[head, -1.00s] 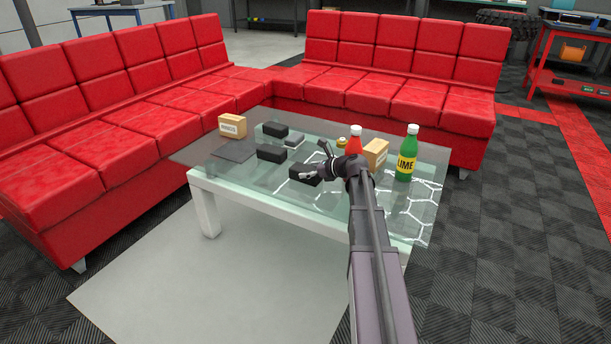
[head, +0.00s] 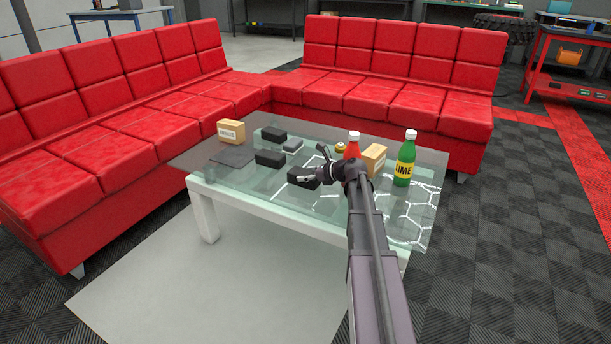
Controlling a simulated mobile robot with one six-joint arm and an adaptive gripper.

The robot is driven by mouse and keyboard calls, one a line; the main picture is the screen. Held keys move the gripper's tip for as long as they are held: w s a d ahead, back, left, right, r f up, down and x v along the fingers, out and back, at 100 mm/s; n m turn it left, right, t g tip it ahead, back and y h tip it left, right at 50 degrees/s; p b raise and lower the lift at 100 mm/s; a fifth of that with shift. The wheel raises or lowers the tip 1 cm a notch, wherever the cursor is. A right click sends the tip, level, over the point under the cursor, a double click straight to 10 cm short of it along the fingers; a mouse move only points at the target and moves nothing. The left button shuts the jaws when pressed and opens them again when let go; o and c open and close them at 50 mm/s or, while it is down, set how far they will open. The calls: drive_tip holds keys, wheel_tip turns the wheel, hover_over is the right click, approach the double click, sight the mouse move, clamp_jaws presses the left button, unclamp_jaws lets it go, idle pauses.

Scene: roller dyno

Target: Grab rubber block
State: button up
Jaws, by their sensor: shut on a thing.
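A black rubber block (head: 296,173) is at the front middle of the glass table (head: 235,196). My gripper (head: 312,166) reaches it from the right, and its fingers are closed on the block. The fingers cover part of the block. I cannot tell whether the block touches the glass. Two similar black blocks, one nearer (head: 270,158) and one farther back (head: 273,134), lie to its left.
A red-sauce bottle (head: 352,146), a cardboard box (head: 374,160) and a green lime bottle (head: 405,160) stand close right of my gripper. Another box (head: 231,131), a flat dark pad (head: 232,156) and a small grey piece (head: 292,145) lie left. Red sofas (head: 110,150) border the table.

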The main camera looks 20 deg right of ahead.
sight(306, 173)
drive_tip(key=shift+r+p, duration=1.4)
drive_tip(key=shift+r, duration=0.2)
drive_tip(key=s, duration=0.5)
drive_tip(key=s+a, duration=0.1)
drive_tip(key=s, duration=0.4)
drive_tip(key=s+r+p, duration=0.1)
drive_tip(key=s, duration=0.5)
drive_tip(key=shift+a, duration=0.15)
drive_tip(key=shift+r, duration=0.2)
